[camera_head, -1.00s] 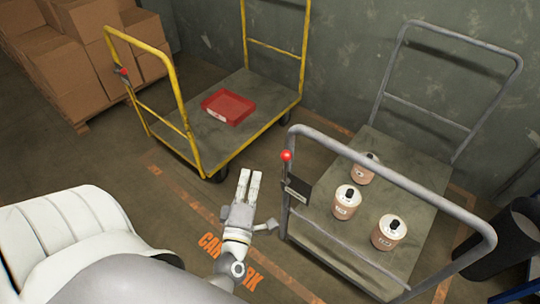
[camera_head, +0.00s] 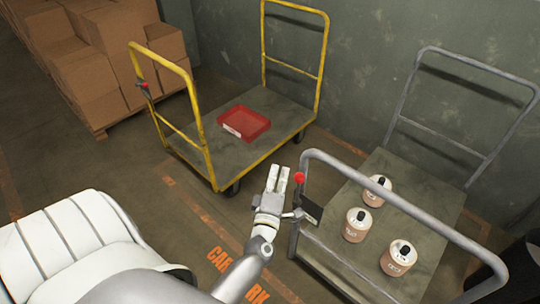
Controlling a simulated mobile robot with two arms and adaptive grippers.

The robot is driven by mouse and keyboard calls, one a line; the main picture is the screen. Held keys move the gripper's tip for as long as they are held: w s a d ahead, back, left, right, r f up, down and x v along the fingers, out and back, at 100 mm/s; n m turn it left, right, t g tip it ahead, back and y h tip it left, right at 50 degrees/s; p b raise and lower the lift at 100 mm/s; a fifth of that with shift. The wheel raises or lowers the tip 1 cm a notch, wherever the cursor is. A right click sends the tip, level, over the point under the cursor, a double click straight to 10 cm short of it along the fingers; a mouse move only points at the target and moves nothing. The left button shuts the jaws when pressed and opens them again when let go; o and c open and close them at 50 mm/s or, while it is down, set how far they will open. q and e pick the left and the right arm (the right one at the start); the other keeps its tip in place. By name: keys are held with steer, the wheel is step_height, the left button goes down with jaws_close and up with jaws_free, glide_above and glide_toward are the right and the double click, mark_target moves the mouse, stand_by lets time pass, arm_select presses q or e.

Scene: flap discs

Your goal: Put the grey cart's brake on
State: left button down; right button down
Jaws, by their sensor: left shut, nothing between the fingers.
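The grey cart (camera_head: 341,271) stands at the right, with a tubular grey handle frame at each end. Its brake lever ends in a red knob (camera_head: 299,178), standing up at the left post of the near handle. A dark plate (camera_head: 312,211) sits just below the knob. My left gripper (camera_head: 278,174) is shut and empty, just left of the red knob. It appears apart from the knob, though the depth gap is hard to judge. My right gripper is out of view.
Several cream-and-brown containers (camera_head: 356,226) with black tops stand on the grey cart. A yellow cart (camera_head: 270,165) with a red tray (camera_head: 245,122) stands behind left. Cardboard boxes (camera_head: 110,60) are stacked at the back left. A dark bin (camera_head: 520,265) stands at the right edge.

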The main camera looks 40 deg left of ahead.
arm_select(q)
steer(key=shift+d+f, duration=0.1)
steer(key=shift+d, duration=0.7)
steer(key=shift+d, duration=0.1)
